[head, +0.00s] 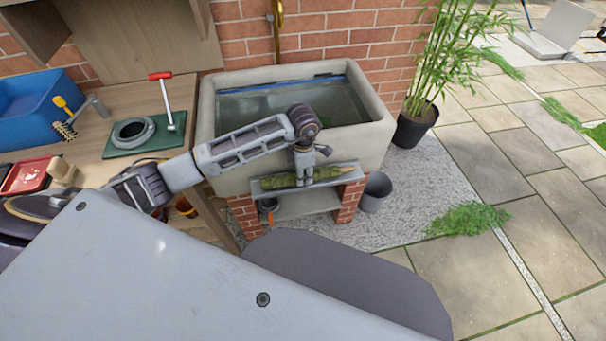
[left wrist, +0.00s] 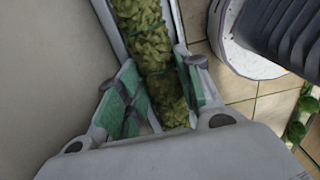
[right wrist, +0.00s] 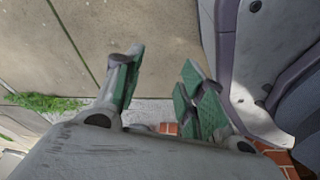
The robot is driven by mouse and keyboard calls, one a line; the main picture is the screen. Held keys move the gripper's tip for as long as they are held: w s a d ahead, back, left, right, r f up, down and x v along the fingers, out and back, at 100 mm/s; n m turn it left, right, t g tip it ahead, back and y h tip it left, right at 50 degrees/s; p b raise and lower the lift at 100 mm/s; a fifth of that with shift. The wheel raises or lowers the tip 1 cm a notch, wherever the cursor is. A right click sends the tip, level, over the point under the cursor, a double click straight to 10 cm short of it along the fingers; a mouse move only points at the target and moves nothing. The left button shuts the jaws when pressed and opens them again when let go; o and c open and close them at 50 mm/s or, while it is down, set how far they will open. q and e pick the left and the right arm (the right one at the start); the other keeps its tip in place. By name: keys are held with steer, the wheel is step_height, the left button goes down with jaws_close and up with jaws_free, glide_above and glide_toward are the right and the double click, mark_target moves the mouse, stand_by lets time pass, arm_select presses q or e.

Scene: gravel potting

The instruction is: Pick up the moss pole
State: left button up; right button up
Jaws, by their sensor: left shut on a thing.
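The moss pole (head: 278,182) is a long green, mossy rod lying along the grey ledge (head: 342,179) at the front of the stone sink. In the left wrist view the moss pole (left wrist: 140,25) runs away between the fingers of my left gripper (left wrist: 156,62). The left gripper (head: 304,180) reaches down onto it in the head view, shut on its middle. The pole still appears to be at the ledge; I cannot tell whether it touches. My right gripper (right wrist: 163,58) is open and empty over the paving in the right wrist view; it is hidden in the head view.
The stone sink (head: 378,140) holds water behind the ledge, on brick supports (head: 348,202). A grey bucket (head: 376,192) stands to the right, with a potted bamboo (head: 415,127) behind it. The wooden bench at left carries a blue crate (head: 35,112) and tools.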

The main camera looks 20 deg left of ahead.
arm_select(q)
step_height(320, 180, up, 18)
steer(key=p, duration=0.1)
steer(key=shift+f, duration=0.15)
arm_select(e)
steer(key=shift+s+d+f, duration=0.3)
steer(key=shift+s+d, duration=0.35)
steer(key=shift+s, duration=0.25)
steer(key=shift+s, duration=0.25)
